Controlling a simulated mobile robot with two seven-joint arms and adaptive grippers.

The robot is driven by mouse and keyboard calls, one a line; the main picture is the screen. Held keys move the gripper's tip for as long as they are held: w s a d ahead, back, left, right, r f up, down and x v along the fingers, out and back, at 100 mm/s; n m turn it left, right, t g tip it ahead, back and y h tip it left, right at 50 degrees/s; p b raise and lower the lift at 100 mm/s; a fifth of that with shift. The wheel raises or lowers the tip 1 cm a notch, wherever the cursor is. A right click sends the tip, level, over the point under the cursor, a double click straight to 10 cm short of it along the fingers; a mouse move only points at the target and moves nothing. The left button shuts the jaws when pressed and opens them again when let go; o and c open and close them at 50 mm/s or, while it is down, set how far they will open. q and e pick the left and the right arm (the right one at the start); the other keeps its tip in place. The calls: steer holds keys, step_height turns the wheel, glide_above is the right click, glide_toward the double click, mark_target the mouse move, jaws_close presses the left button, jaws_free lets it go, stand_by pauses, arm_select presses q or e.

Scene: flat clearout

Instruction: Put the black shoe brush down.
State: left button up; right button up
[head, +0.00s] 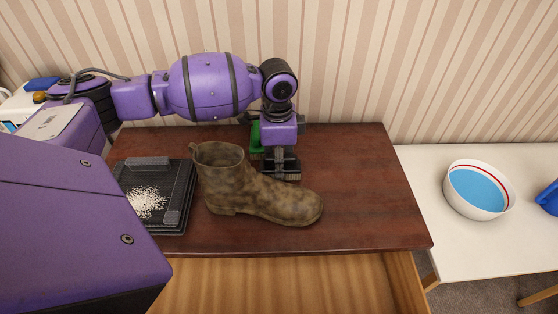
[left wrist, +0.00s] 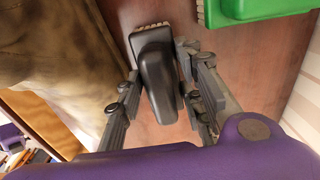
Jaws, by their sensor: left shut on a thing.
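The black shoe brush (head: 291,174) with pale bristles is behind the brown boot (head: 262,193), at or just above the dark wooden top; I cannot tell if its bristles touch. My left gripper (head: 280,155) points down from above and is shut on it. In the left wrist view the brush (left wrist: 156,72) lies between the fingers of my left gripper (left wrist: 160,82), with its bristles at the far end. The boot (left wrist: 55,60) is close beside it there. My right gripper is in neither view.
A green brush (head: 256,140) with pale bristles stands just behind and left of the black one. A black tray (head: 179,217) with white grains is left of the boot. The dark top (head: 370,190) is clear on the right. A white bowl (head: 480,208) stands on the white table.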

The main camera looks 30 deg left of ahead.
arm_select(q)
steer(key=shift+f, duration=0.1)
steer(key=shift+f, duration=0.2)
steer(key=o, duration=1.2)
steer(key=shift+r, duration=0.15)
